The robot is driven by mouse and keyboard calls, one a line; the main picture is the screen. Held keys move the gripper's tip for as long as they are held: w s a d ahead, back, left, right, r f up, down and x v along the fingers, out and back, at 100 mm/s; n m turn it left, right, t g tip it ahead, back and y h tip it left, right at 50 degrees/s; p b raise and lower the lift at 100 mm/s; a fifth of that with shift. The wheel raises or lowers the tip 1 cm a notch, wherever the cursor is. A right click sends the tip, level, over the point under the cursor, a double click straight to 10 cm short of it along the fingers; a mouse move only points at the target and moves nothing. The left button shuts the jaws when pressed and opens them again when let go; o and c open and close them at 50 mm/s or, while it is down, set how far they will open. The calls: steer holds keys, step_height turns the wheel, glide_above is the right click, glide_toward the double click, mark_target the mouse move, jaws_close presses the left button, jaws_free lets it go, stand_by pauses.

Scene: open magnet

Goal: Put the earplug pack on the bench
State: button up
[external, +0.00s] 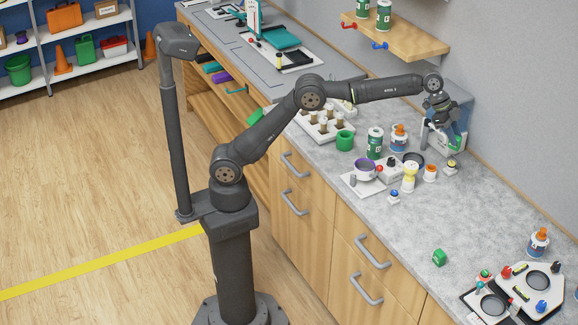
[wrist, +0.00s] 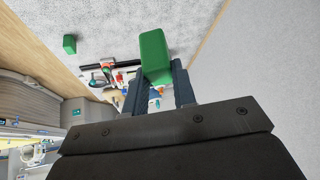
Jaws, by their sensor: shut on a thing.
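My gripper (wrist: 158,80) is shut on a green block-shaped pack, the earplug pack (wrist: 153,50), which sticks out beyond the fingertips in the wrist view. In the external view my gripper (external: 438,118) is at the far right of the arm, at the clear-sided dispenser box (external: 460,97) against the wall. Little of the held pack shows there, and I cannot tell whether it touches the box. The grey speckled bench (external: 370,215) runs below. Another small green block (external: 439,257) lies on its bare front part and also shows in the wrist view (wrist: 69,44).
Left of and below the gripper, the bench holds a green-and-white can (external: 375,143), a green cup (external: 345,140), a purple-rimmed cup (external: 365,170) and several small jars. White trays with parts (external: 530,283) stand at the front right. The bench between is mostly clear. A wooden shelf (external: 400,38) hangs above.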

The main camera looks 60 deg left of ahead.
steer(key=w+a+r, duration=0.1)
steer(key=a+r, duration=0.3)
steer(key=a, duration=0.5)
steer(key=w+a+r+n, duration=0.1)
steer(key=a+r, duration=0.2)
steer(key=a, duration=0.6)
steer(key=w+a+r, duration=0.2)
steer(key=a+r, duration=0.2)
steer(key=a, duration=0.5)
steer(key=s+a+r+n, duration=0.1)
steer(key=s+a+r, duration=0.1)
steer(key=a, duration=0.6)
steer(key=s+a+r, duration=0.2)
steer(key=a+r, duration=0.1)
steer(key=a, duration=0.5)
steer(key=n+t+y, duration=0.1)
steer(key=n+y, duration=0.9)
steer(key=n, duration=1.1)
glide_above(274, 81)
steer(key=f, duration=3.7)
steer(key=shift+d, duration=0.2)
steer(key=shift+f, duration=2)
